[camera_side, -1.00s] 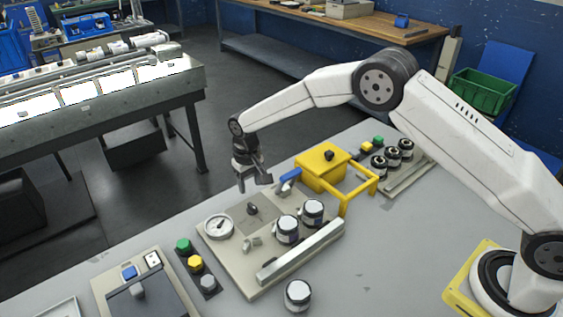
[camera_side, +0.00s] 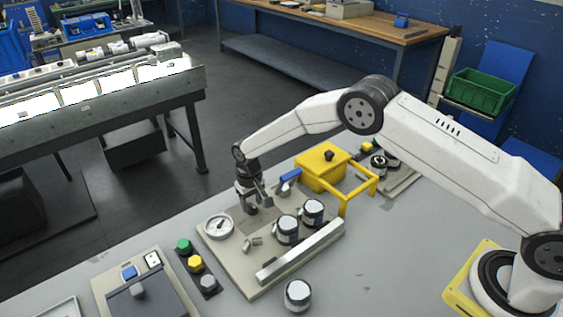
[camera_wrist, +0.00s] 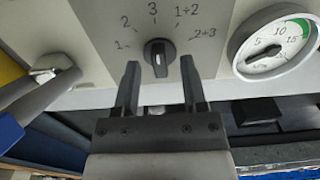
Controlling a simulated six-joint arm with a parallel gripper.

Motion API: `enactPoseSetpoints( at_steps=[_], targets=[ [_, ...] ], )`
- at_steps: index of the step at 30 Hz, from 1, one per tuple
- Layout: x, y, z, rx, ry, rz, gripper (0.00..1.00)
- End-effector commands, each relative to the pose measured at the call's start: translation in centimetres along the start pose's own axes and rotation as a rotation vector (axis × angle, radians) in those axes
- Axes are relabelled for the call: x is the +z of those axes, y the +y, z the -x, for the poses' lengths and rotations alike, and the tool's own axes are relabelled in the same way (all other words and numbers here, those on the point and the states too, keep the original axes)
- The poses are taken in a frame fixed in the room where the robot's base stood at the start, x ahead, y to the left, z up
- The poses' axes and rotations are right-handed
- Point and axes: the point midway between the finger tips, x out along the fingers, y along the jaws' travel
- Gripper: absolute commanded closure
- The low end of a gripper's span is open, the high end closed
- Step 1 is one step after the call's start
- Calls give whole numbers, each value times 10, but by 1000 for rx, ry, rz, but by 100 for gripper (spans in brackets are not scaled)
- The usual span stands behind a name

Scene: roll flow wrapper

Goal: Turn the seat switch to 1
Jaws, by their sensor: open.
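The seat switch is a black rotary knob (camera_wrist: 160,54) on a grey plate, with the labels 1, 2, 3, 1÷2 and 2÷3 in an arc around it. Its pointer looks nearly upright, towards the 3. In the wrist view my gripper (camera_wrist: 160,72) is open, with one finger on each side of the knob and a gap on both sides.
A round gauge (camera_wrist: 270,48) sits close to the right finger in the wrist view. A blue-handled lever (camera_wrist: 30,115) is at its left.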

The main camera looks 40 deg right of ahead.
Motion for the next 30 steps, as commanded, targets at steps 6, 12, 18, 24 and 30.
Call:
enactPoseSetpoints(
  at_steps=[6,12,18,24,30],
  targets=[
    [0,0,-5,0,1,0,46],
    [0,0,-5,0,1,0,52],
    [0,0,-5,0,1,0,100],
    [0,0,-5,0,1,2,100],
    [0,0,-5,0,0,30,100]
  ],
)
